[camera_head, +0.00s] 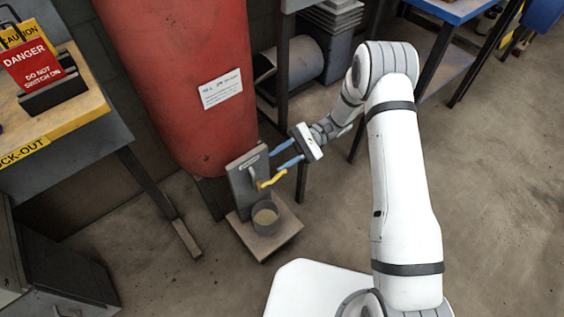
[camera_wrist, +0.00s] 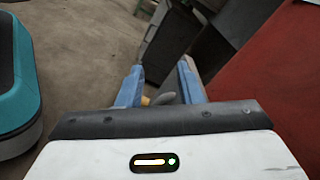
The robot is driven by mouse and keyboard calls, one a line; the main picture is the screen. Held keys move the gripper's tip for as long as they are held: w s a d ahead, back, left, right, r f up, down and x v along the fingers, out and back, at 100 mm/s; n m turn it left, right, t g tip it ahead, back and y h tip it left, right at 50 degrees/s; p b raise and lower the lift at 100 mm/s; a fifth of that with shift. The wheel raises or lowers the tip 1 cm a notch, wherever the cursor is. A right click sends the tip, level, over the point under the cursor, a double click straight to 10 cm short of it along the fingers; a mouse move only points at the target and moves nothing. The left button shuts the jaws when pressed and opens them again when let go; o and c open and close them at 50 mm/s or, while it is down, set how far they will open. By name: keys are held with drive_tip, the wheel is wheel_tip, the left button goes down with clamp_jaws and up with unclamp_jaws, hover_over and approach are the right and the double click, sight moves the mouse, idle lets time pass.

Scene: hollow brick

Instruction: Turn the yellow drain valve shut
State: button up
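The yellow drain valve handle (camera_head: 271,180) sticks out from a grey upright plate (camera_head: 243,180) at the foot of a red tank (camera_head: 190,80). My gripper (camera_head: 279,158) is open beside the plate, its two blue fingers pointing left toward it, close to the yellow handle. In the wrist view the fingers of my gripper (camera_wrist: 160,88) are spread apart. A small bit of yellow (camera_wrist: 146,100) and a grey rounded part show low between them. Most of the handle is hidden there, and I cannot tell whether a finger touches it.
A small grey pot (camera_head: 265,217) stands on a low base below the valve. A bench with lock-out signs (camera_head: 65,125) is at the left. A dark rack (camera_head: 285,70) stands behind my gripper. The floor at the right (camera_head: 500,200) is clear.

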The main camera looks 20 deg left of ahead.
drive_tip(key=shift+r, duration=0.35)
